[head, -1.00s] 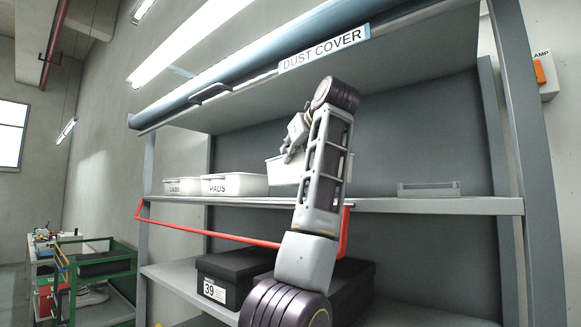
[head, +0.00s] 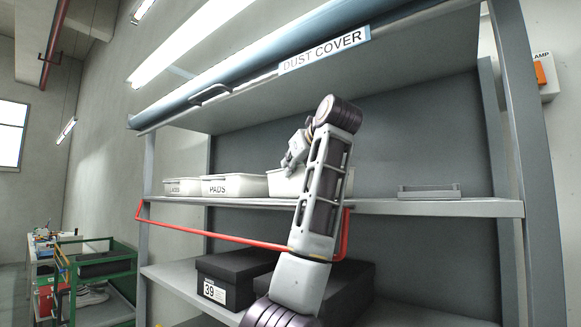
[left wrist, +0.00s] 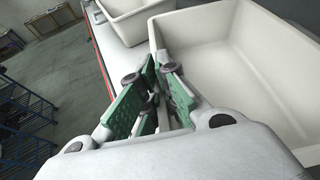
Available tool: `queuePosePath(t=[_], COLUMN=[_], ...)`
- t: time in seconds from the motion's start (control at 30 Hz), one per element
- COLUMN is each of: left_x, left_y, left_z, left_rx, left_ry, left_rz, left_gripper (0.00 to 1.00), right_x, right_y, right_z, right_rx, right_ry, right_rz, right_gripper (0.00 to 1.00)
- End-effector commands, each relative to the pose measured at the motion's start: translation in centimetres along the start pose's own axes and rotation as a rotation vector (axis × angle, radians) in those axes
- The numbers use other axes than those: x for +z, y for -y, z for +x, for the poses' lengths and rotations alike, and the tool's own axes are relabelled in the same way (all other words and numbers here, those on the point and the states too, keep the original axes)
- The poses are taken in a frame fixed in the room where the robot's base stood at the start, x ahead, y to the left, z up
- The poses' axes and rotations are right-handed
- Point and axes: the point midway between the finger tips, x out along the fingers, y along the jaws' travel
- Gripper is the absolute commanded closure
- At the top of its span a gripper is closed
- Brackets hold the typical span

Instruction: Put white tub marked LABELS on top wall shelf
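A white tub (head: 283,183) is at the upper wall shelf (head: 430,207), just right of the tub marked PADS. Its front is partly behind my left arm, so no marking on it can be read. My left gripper (head: 292,156) is at its upper rim. In the left wrist view the green-padded fingers (left wrist: 152,98) are closed about the wall of the white tub (left wrist: 235,75), which looks empty inside. The tub looks level and its base is at or very near the shelf surface; contact cannot be told. My right gripper is not in view.
The tub marked PADS (head: 234,190) and a smaller-looking tub (head: 183,187) stand to the left. A low grey tray (head: 429,191) is to the right, with free shelf between. A red bar (head: 200,231) crosses in front. The dust cover (head: 240,75) hangs above; dark shoe boxes (head: 222,278) sit below.

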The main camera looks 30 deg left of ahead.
Motion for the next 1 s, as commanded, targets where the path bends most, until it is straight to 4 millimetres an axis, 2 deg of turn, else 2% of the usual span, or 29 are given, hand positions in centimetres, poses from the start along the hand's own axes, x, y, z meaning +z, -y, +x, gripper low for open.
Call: queuePosePath(t=[0.3, 0.5, 1.0], left_x=[-0.35, -0.35, 0.04], left_y=[-0.02, -0.01, -0.03], left_z=[0.11, 0.15, 0.01], left_rx=[-0.001, 0.000, 0.001], left_ry=[0.000, -0.001, 0.000], left_rz=[-0.001, 0.000, 0.000], left_gripper=[1.00, 0.74, 0.73], right_x=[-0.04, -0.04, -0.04], right_y=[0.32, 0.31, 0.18], right_z=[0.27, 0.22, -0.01], right_rx=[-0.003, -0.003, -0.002], right_ry=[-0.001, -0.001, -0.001], right_rz=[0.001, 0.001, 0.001], right_gripper=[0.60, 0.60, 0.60])
